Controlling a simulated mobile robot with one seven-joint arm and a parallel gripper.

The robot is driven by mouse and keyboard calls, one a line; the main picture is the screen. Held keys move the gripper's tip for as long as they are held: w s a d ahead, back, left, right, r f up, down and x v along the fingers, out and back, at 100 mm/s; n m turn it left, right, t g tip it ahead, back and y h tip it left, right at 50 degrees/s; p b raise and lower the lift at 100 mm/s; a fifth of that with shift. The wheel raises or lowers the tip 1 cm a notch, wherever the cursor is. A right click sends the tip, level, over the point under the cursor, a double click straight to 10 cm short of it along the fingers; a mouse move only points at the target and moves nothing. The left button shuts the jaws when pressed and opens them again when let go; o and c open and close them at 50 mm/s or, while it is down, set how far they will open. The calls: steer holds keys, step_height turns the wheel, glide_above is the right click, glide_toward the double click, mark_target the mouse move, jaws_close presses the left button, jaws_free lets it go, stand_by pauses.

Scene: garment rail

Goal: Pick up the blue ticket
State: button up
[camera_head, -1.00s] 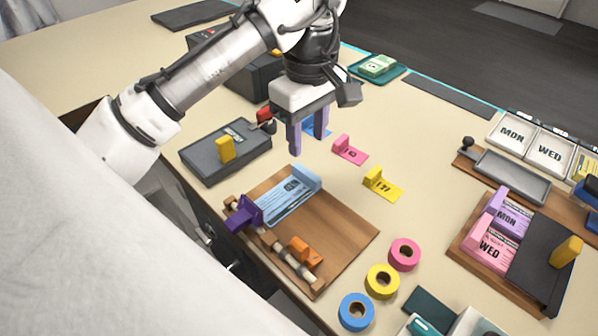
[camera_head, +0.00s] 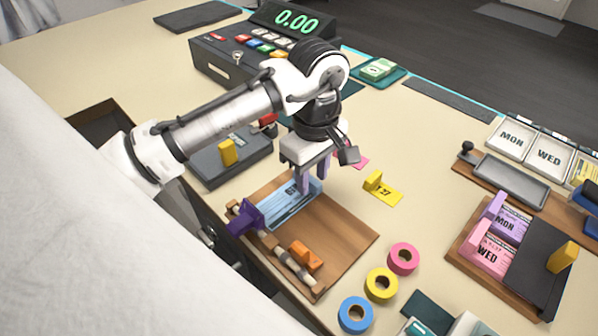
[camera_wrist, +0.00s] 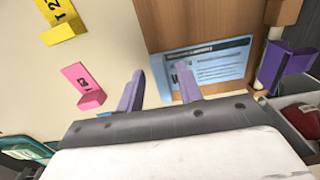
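A light-blue printed ticket (camera_head: 285,207) lies on the wooden board, with a raised blue tab (camera_head: 315,189) at its far right end. The ticket also shows in the wrist view (camera_wrist: 215,66). My gripper (camera_head: 315,177) is low over that tab end, fingers pointing down. In the wrist view my gripper (camera_wrist: 160,90) has its fingers apart, with the ticket's tab end showing between them. I cannot tell whether either finger touches it. The smaller blue tag seen earlier beside the pink one is hidden now.
The wooden board (camera_head: 335,241) carries a purple clip (camera_head: 244,217) and orange blocks (camera_head: 305,255) along its near side. A yellow ticket (camera_head: 383,190) and a pink ticket (camera_wrist: 82,85) lie beyond it. Tape rolls (camera_head: 381,284) stand to the right. A grey box (camera_head: 215,165) is at left.

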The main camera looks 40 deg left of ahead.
jaws_close()
steer(key=shift+r, duration=0.1)
step_height(320, 180, up, 25)
steer(key=p, duration=0.5)
steer(key=shift+p, duration=0.3)
stand_by(0.7)
